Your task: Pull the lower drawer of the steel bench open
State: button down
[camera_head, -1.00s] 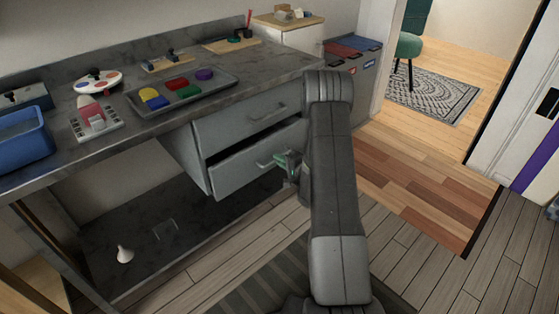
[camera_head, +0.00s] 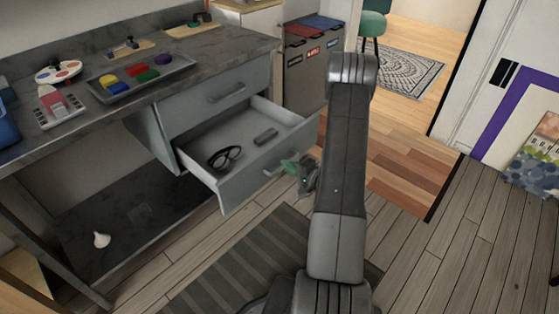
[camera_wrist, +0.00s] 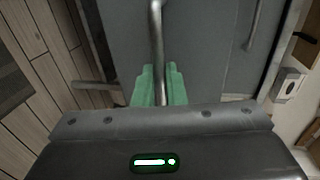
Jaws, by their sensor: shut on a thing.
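The steel bench (camera_head: 200,52) has two grey drawers under its right part. The lower drawer (camera_head: 240,186) stands pulled well out, and its inside shows. Black glasses (camera_head: 225,157) and a small dark grey block (camera_head: 266,136) lie in it. The upper drawer (camera_head: 222,95) is shut. My gripper (camera_head: 298,168) is at the lower drawer's front, with its green fingers shut on the bar handle (camera_head: 275,167). In the wrist view the handle (camera_wrist: 157,45) runs between the green fingers (camera_wrist: 159,86). My arm hides part of the floor to the right.
Paint blocks in a tray (camera_head: 140,80) and a palette (camera_head: 58,72) lie on the bench top. Bins (camera_head: 312,65) stand beyond the bench. A striped mat (camera_head: 235,265) covers floor in front. A framed picture (camera_head: 535,150) leans at the right. Wooden floor between is clear.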

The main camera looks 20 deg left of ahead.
jog(key=shift+s+d, duration=0.2)
jog(key=shift+d, duration=0.3)
jog(key=c, duration=1.5)
grip_release()
jog(key=shift+d, duration=0.1)
jog(key=p+v, duration=0.2)
jog(key=v, duration=1.1)
jog(key=shift+s+d+p, duration=0.25)
jog(key=shift+p, duration=0.1)
jog(key=b+x, duration=0.2)
jog(key=x, duration=1.1)
jog(key=shift+w+a+b, duration=0.25)
jog(key=shift+a+b, duration=0.05)
jog(key=shift+a, duration=0.05)
